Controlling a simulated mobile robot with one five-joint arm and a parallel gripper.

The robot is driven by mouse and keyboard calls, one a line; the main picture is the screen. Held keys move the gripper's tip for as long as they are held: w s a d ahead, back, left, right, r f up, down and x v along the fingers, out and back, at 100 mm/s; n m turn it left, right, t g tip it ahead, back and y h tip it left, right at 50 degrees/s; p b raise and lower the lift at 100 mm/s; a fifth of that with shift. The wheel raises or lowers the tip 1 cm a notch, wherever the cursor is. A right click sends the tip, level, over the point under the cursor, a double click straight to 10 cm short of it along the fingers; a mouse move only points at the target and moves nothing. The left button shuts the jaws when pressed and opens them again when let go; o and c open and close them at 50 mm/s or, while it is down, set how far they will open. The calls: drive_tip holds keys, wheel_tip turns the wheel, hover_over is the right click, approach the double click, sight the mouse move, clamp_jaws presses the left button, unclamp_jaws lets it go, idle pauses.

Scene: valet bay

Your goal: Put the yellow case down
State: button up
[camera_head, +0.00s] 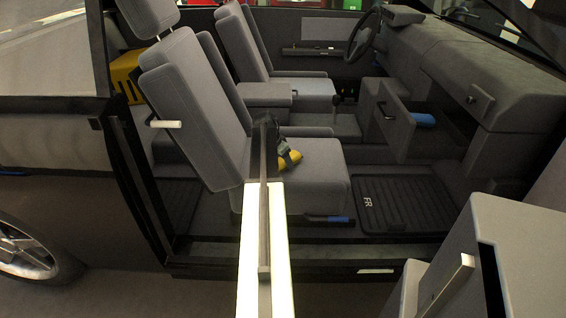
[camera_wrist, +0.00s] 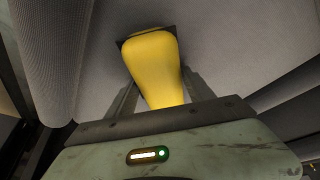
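The yellow case (camera_head: 290,159) is a small rounded yellow object over the front passenger seat cushion (camera_head: 325,180), close to the backrest. In the wrist view the case (camera_wrist: 154,65) fills the space between the two fingers of my gripper (camera_wrist: 148,40), which look closed on its sides. In the head view my gripper (camera_head: 279,150) is partly hidden behind my arm, with dark parts around the case. The grey seat surface lies behind the case in the wrist view. I cannot tell whether the case touches the cushion.
The seat backrest (camera_head: 194,105) rises just left of my gripper. An open drawer (camera_head: 398,125) in the dashboard holds a blue item (camera_head: 423,119). A blue-and-black object (camera_head: 327,219) lies below the seat front. A yellow box (camera_head: 125,77) is in the rear. The cushion's right part is clear.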

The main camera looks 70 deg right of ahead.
drive_tip(key=shift+o, duration=0.9)
drive_tip(key=shift+r+p, duration=0.5)
drive_tip(key=p+v, duration=1)
drive_tip(key=v, duration=0.1)
drive_tip(key=shift+a+r, duration=0.1)
drive_tip(key=shift+r, duration=0.05)
